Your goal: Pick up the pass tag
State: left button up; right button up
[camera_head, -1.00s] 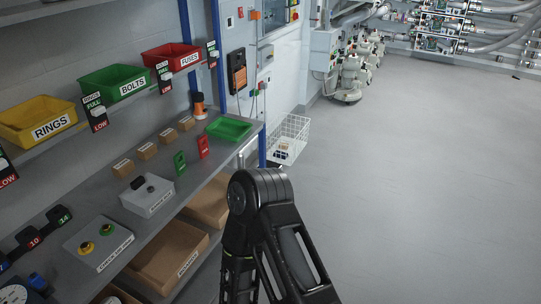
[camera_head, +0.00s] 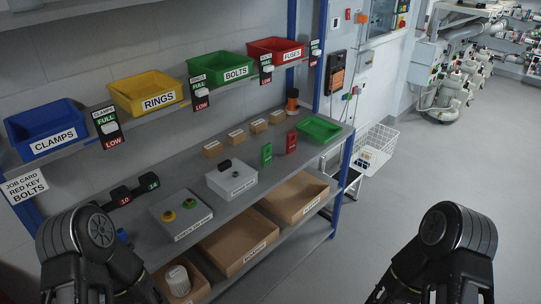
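A green upright tag (camera_head: 266,154) stands on the workbench shelf, with a red upright tag (camera_head: 291,142) to its right. Any lettering on them is too small to read, so I cannot confirm which is the pass tag; the green one may be it. Both stand apart from my arms. Only dark links of my two arms show, at the lower left and lower right. Neither gripper's fingers are in view.
A green tray (camera_head: 319,128) lies right of the tags, and small cardboard boxes (camera_head: 257,126) stand behind them. A grey box with a black top part (camera_head: 231,181) is to the left. Labelled bins hang above. Open floor lies to the right.

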aim_at(266, 157)
jog(key=i+l, duration=0.2)
jog(key=l, duration=0.15)
jog(key=i+l, duration=0.2)
jog(key=l, duration=0.15)
jog(key=i+l+u, duration=0.1)
jog(key=l, duration=0.2)
jog(key=i+l, duration=0.25)
jog(key=l, duration=0.15)
jog(key=i+l, duration=0.15)
jog(key=l, duration=0.2)
jog(key=i+l+u, duration=0.1)
jog(key=l, duration=0.25)
jog(key=i+l, duration=0.45)
jog(key=l, duration=0.3)
jog(key=j+u, duration=0.05)
